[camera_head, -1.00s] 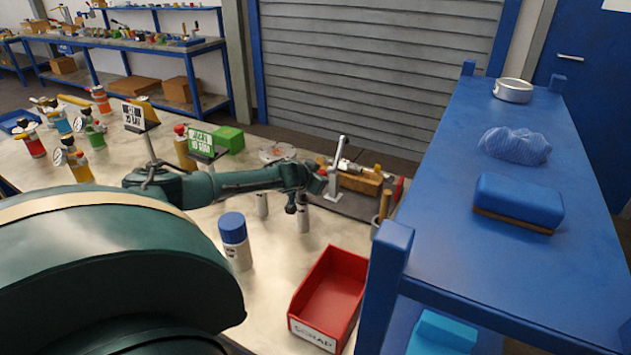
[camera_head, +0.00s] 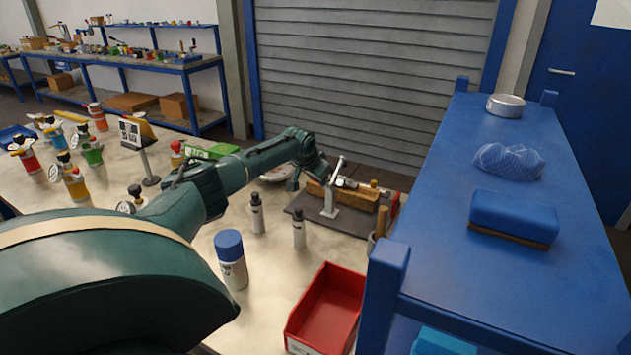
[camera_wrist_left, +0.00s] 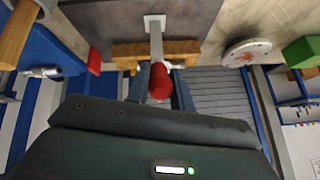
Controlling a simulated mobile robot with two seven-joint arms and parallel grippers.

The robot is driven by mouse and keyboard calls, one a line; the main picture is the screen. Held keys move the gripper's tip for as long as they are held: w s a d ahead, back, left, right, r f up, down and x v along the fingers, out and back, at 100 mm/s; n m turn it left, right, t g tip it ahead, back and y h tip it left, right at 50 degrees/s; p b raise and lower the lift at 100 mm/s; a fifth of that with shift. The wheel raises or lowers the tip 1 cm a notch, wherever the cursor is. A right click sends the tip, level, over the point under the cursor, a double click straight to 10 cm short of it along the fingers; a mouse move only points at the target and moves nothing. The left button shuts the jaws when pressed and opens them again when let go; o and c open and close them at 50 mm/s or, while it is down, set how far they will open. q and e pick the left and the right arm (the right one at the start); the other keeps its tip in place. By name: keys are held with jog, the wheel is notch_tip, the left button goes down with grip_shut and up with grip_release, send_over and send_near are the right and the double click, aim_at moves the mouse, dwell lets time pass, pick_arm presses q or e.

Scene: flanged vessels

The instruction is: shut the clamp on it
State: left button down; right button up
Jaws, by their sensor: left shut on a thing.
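The clamp (camera_head: 333,196) is a pale metal upright on a dark plate (camera_head: 345,219), at the far side of the bench in the head view. In the left wrist view its pale arm (camera_wrist_left: 155,42) runs from a square foot to a red knob (camera_wrist_left: 159,82). My left gripper (camera_wrist_left: 159,92) is shut on the red knob, one dark finger on each side. In the head view my left gripper (camera_head: 322,174) is beside the clamp, and its fingertips are hard to make out. A wooden block (camera_head: 350,197) lies behind the clamp. My right gripper is not in view.
Two small bottles (camera_head: 257,213) (camera_head: 298,229), a blue-capped can (camera_head: 231,260) and a red bin (camera_head: 324,311) stand in front of the plate. A blue shelf unit (camera_head: 445,210) rises at the right. Several coloured vessels (camera_head: 74,182) stand at the left.

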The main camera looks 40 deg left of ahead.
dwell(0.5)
pick_arm(q)
jog(key=c, duration=1.2)
grip_release()
jog(key=shift+r, duration=0.15)
jog(key=b+v, duration=0.1)
jog(key=v, duration=1.2)
jog(key=shift+w, duration=0.1)
jog(key=shift+c, duration=0.4)
